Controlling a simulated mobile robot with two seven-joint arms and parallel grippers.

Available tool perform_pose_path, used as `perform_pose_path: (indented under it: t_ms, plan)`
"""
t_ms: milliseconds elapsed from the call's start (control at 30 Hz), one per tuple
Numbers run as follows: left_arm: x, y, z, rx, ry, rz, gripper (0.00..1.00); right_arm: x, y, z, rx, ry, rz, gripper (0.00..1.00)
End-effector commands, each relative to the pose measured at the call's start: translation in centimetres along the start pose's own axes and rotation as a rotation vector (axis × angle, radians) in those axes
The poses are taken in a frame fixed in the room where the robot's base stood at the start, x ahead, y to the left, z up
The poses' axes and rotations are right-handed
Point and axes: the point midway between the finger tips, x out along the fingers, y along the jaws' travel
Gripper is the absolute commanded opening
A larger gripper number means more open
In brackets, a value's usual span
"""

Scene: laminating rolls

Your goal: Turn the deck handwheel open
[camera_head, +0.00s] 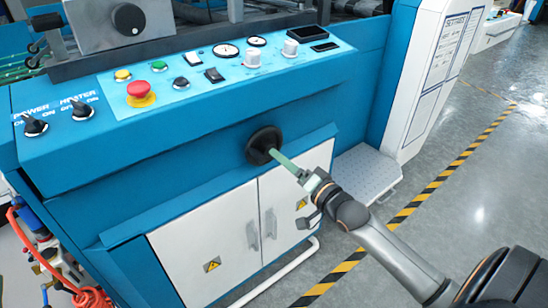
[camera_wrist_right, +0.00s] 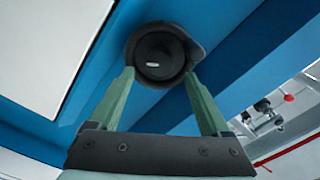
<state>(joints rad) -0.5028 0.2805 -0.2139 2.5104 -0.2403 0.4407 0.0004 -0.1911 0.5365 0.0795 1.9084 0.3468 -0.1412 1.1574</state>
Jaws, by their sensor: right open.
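The deck handwheel (camera_head: 264,145) is a black round wheel on the blue front face of the machine, just above the white cabinet doors. It also shows in the wrist view (camera_wrist_right: 158,52), with a raised hub and a small light mark at its centre. My right gripper (camera_head: 277,155) reaches it from the lower right, green fingers pointing at it. In the wrist view the right gripper (camera_wrist_right: 160,77) is open, with one finger at each lower side of the wheel. Whether the fingers touch the rim I cannot tell. My left gripper is not in view.
The sloped control panel (camera_head: 190,115) above holds a red emergency button (camera_head: 138,89), switches and gauges. White cabinet doors (camera_head: 215,240) with handles lie below. A grey step (camera_head: 365,175) stands at right, beside open floor with striped tape (camera_head: 420,198). Orange hoses (camera_head: 25,235) hang at left.

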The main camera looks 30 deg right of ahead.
Motion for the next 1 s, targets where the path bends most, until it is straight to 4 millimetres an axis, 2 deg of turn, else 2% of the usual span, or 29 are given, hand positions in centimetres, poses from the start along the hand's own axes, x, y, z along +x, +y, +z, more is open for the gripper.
perform_pose_path:
  t_ms: [100, 300, 500, 767, 1000]
  plan:
    - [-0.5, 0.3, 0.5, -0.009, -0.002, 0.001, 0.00, 1.8, 0.1, 0.1, 0.001, 0.001, -0.002, 0.81]
    - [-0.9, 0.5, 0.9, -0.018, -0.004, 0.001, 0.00, 3.8, 0.1, 0.1, 0.000, 0.000, -0.001, 0.81]
    - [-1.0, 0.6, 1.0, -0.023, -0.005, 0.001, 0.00, 4.6, 0.1, 0.1, 0.000, -0.001, 0.001, 0.81]
    - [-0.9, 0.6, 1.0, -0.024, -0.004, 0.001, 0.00, 4.6, 0.0, 0.0, 0.000, -0.001, 0.001, 0.81]
    - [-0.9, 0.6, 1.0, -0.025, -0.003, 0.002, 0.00, 4.6, 0.0, 0.1, 0.000, -0.001, 0.000, 0.54]
